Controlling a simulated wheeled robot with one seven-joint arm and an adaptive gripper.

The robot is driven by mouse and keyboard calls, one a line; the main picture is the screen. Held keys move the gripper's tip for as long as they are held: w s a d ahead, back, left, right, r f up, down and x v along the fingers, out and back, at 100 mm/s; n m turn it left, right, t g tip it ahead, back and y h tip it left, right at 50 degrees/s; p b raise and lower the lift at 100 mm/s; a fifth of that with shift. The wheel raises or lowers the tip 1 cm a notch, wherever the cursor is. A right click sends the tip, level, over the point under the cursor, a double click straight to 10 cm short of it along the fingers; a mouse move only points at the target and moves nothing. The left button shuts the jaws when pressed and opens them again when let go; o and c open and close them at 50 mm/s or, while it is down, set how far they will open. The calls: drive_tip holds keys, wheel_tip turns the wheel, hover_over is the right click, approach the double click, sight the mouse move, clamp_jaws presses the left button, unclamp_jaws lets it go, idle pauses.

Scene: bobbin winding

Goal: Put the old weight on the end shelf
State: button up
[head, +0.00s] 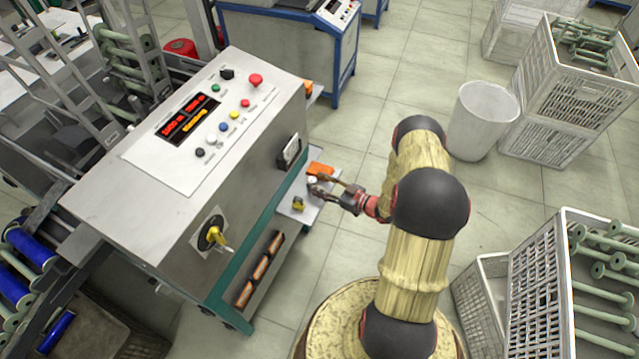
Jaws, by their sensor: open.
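A small grey end shelf (305,214) sticks out from the right side of the machine cabinet, below its top. A small yellow-brown block (298,204) stands on it; it may be the old weight, but it is too small to be sure. An orange piece (320,169) lies at the shelf's far part. My gripper (314,184) reaches in from the right over the shelf, between the orange piece and the block. Its fingers are apart. A small pale thing (312,179) shows at the fingertips; I cannot tell whether they touch it.
The machine's control panel (185,125) has buttons and a red display. A yellow-handled switch (216,238) sticks out of the cabinet's front face. A white bin (482,118) and crates of bobbins (560,95) stand at the right.

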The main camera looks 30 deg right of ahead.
drive_tip(key=shift+r, duration=0.2)
drive_tip(key=p+v, duration=0.3)
drive_tip(key=v, duration=0.9)
drive_tip(key=w+d+r+g+h, duration=0.3)
drive_tip(key=w+d+r+h, duration=0.35)
drive_tip(key=w+r, duration=0.65)
wheel_tip(320, 180, up, 18)
drive_tip(key=w+a+m+g+h, duration=0.1)
drive_tip(key=w+a+g+h, duration=0.1)
drive_tip(key=h, duration=0.1)
drive_tip(key=s+a+r+m+g, duration=0.1)
drive_tip(key=s+a+r+m, duration=0.2)
drive_tip(key=s+a+r, duration=0.9)
drive_tip(key=s+a+r+g+y, duration=0.1)
drive_tip(key=s+a, duration=0.6)
drive_tip(key=s, duration=0.3)
drive_tip(key=s+a+r+m+g+y, duration=0.1)
drive_tip(key=s+a+r+g, duration=0.1)
drive_tip(key=s+a, duration=0.6)
drive_tip(key=shift+s+a+y, duration=0.35)
drive_tip(key=shift+s, duration=0.85)
